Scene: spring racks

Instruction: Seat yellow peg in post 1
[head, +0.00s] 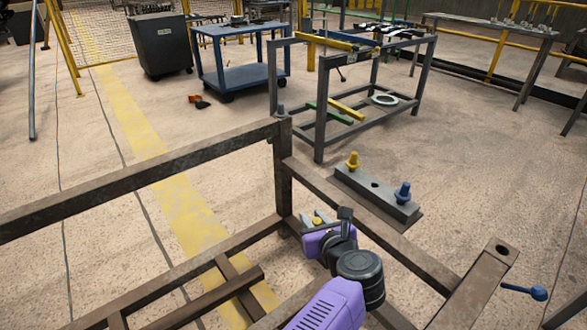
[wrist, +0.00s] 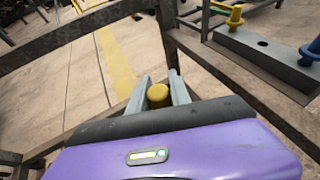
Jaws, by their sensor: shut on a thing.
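My gripper (head: 313,217) is shut on a yellow peg (wrist: 158,95). In the wrist view the peg's round yellow end shows between the two grey fingers; the rest of it is hidden. In the head view only a bit of yellow (head: 318,221) shows between the fingers, inside the brown frame and left of its right-hand rail. A second yellow peg (head: 352,160) stands upright on a grey block (head: 385,200) beyond the rail. A brown post with a round hole in its top (head: 501,249) is at the lower right. I cannot tell which post is post 1.
The same block has an empty hole (head: 374,184) and a blue peg (head: 403,192). The brown frame's corner post (head: 283,170) stands close beyond my gripper. A blue-knobbed pin (head: 525,290) sticks out at the right. A grey rack (head: 320,110) stands behind.

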